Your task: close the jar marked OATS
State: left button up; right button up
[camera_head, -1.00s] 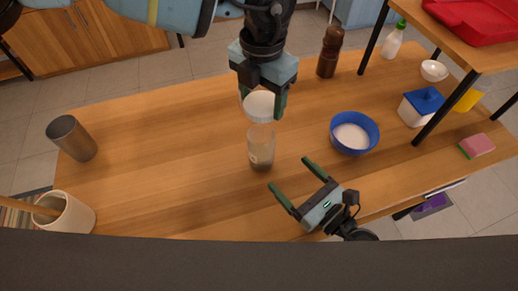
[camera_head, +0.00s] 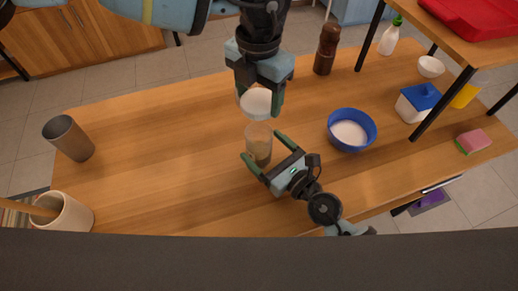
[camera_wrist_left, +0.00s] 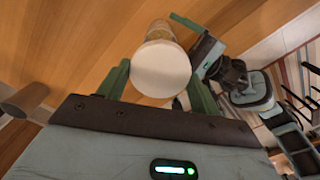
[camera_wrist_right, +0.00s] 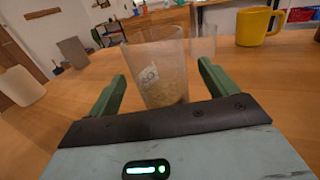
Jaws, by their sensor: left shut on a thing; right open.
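A clear jar (camera_head: 259,148) with pale brown contents stands upright and open on the table. It also shows in the right wrist view (camera_wrist_right: 165,92), with a small white label that I cannot fully read. My left gripper (camera_head: 260,98) is shut on a round white lid (camera_head: 256,104), held above the jar's rim with a small gap in the head view. The lid covers part of the jar in the left wrist view (camera_wrist_left: 162,68). My right gripper (camera_head: 262,146) is open, its fingertips on either side of the jar's lower part; contact is not clear.
A blue bowl (camera_head: 352,131) with white contents stands right of the jar. A metal cup (camera_head: 69,138) and a utensil crock (camera_head: 63,214) stand left. The table's left middle is clear.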

jog(key=shift+x, duration=1.4)
jog(key=c, duration=1.5)
pick_arm(q)
jog(key=shift+f, duration=2.5)
jog(key=shift+f, duration=0.85)
jog(key=shift+f, duration=0.6)
